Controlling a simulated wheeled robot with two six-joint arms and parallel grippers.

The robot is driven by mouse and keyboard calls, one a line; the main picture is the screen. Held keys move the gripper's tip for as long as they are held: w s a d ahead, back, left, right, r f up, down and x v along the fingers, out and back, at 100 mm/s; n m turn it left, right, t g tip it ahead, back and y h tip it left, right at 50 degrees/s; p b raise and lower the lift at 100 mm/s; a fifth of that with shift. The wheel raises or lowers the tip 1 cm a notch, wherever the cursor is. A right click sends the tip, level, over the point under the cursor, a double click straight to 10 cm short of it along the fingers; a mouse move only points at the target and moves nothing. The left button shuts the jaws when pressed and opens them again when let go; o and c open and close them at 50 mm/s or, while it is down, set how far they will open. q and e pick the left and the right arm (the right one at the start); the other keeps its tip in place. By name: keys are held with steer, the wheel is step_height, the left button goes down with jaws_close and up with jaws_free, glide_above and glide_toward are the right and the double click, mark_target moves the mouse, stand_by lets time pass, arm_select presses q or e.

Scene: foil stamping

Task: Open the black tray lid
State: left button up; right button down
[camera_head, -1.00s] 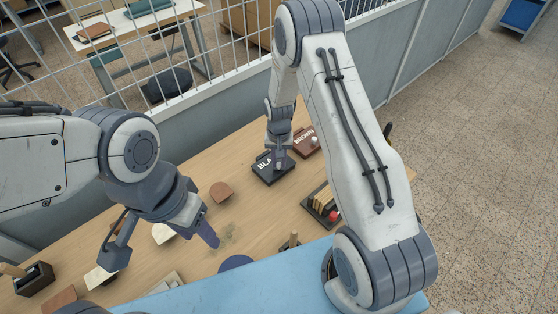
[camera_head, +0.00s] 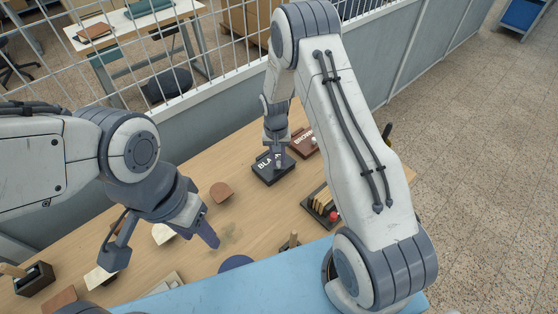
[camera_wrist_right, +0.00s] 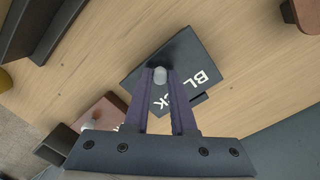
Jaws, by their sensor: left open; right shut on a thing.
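The black tray (camera_head: 268,173) stands on the wooden table, its lid lettered in white; in the right wrist view its lid (camera_wrist_right: 186,54) fills the middle. My right gripper (camera_head: 278,160) is over the tray, its fingers (camera_wrist_right: 160,78) shut on a small pale knob (camera_wrist_right: 160,74) on the lid. Part of the lettering is hidden behind the fingers. I cannot tell whether the lid is raised. My left gripper (camera_head: 165,245) is open over the left part of the table, well apart from the tray.
A brown tray (camera_head: 303,142) stands right beside the black one and shows in the right wrist view (camera_wrist_right: 102,114). A dark rack (camera_head: 318,208) with a red-knobbed piece is nearer me. A wire fence (camera_head: 200,50) runs behind the table.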

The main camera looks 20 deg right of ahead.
mark_target(277, 162)
steer(key=shift+w+a+r+g+h, duration=0.15)
steer(key=shift+w+r+g+h, duration=0.15)
steer(key=shift+w+r+g, duration=0.15)
steer(key=shift+w+a+r+g+h+b, duration=0.25)
steer(key=shift+w+g+h+b, duration=0.1)
steer(key=shift+g+b, duration=0.45)
steer(key=w+g+b, duration=0.1)
steer(key=r+g+h+b, duration=0.1)
steer(key=g+b, duration=0.1)
steer(key=shift+w+a+r, duration=0.3)
steer(key=shift+w, duration=0.05)
steer(key=shift+r+b, duration=0.1)
steer(key=shift+b, duration=0.2)
steer(key=shift+r, duration=0.1)
